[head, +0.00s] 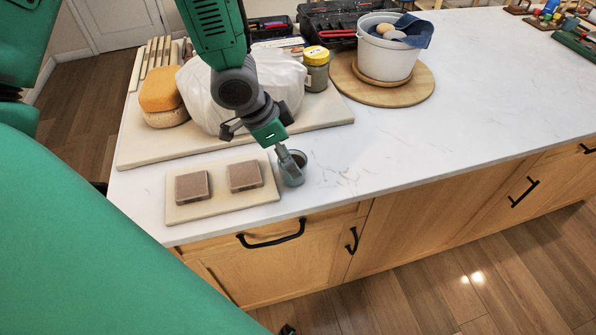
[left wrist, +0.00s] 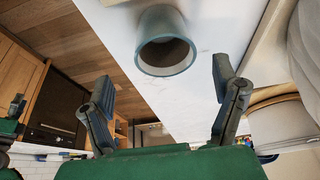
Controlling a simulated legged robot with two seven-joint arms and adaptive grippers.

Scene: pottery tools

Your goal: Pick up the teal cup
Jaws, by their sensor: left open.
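The teal cup (head: 294,176) is small, round and grey-teal, and stands upright on the white counter close to its front edge. My left gripper (head: 284,154) reaches down over it, and a fingertip overlaps the cup's rim in the head view. In the left wrist view the cup (left wrist: 166,62) shows its open mouth and dark inside. It lies just ahead of the spread fingers of my left gripper (left wrist: 163,82), with a gap on each side. The gripper is open and holds nothing.
A cream board with two brown blocks (head: 245,176) lies just left of the cup. Behind are a larger board (head: 135,150), sponges (head: 160,90), a white covered lump (head: 275,78) and a jar (head: 316,72). A bucket (head: 387,55) stands on a round wooden board.

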